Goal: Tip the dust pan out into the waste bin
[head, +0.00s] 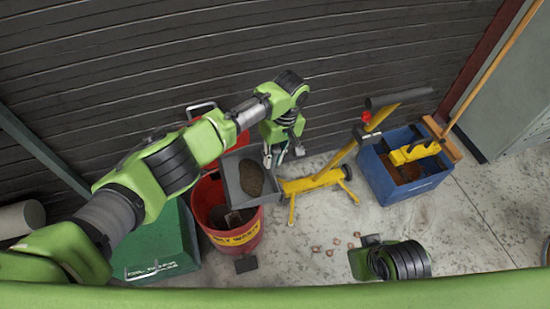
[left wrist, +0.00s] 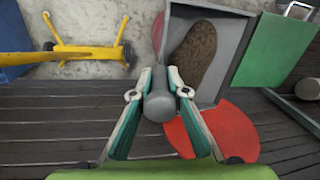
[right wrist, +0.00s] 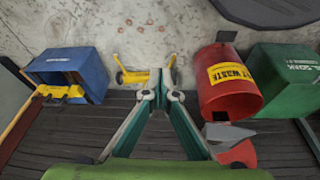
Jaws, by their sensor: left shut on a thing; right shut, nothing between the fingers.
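The grey dust pan (head: 232,182) holds a brown heap of dirt (head: 252,177). It hangs over the back right part of the open red waste bin (head: 240,243), which has a yellow label. My left gripper (head: 278,153) is shut on the pan's grey handle, which shows between the fingers in the left wrist view (left wrist: 160,106). The heap also fills part of the pan there (left wrist: 194,55). How far the pan is tilted I cannot tell. My right gripper (right wrist: 159,92) is shut and empty; the bin (right wrist: 228,95) is to its right in that view.
The bin's red lid (left wrist: 228,130) stands open by the slatted wall. A green box (head: 155,245) stands left of the bin. A yellow stand (head: 310,183) and a blue crate (head: 405,193) with a broom are to the right. Small brown bits (right wrist: 148,22) lie on the floor.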

